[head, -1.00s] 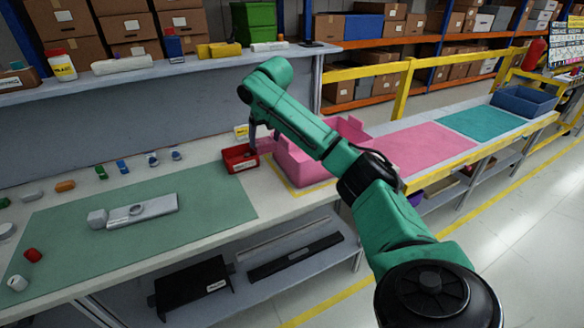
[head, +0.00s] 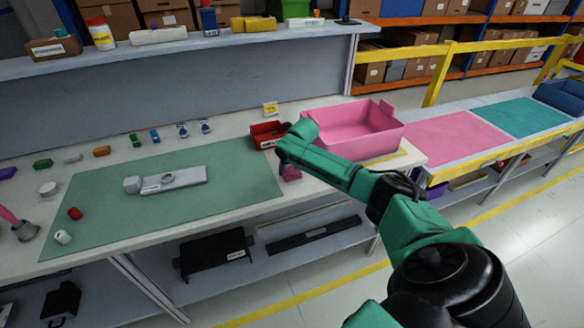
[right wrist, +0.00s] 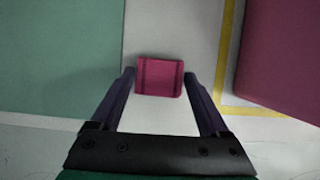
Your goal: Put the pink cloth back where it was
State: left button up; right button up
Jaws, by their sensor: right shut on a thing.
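My right gripper (right wrist: 159,84) is shut on the pink cloth (right wrist: 160,76), a small folded block with darker bands, held between the fingertips. In the head view the cloth (head: 291,173) hangs below the end of my right arm, near the bench's front edge. It is between the green mat (head: 110,215) and the pink tote (head: 365,147). In the right wrist view it is over pale bench top; its exact height is unclear. The arm hides most of the right gripper in the head view. My left gripper is not in view.
A red bin (head: 262,130) stands behind the right gripper, left of the tote. A grey plate (head: 180,183) lies on the green mat. Small coloured parts line the bench's back. A pink mat (head: 455,137) lies right of the tote. The mat's right part is clear.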

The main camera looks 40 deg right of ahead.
jog(key=o, duration=1.1)
jog(key=shift+c, duration=0.2)
jog(key=shift+s+r, duration=0.1)
jog(key=shift+r, duration=0.45)
jog(key=v, duration=1.1)
jog(key=shift+a+b, duration=0.2)
jog(key=shift+b, duration=0.1)
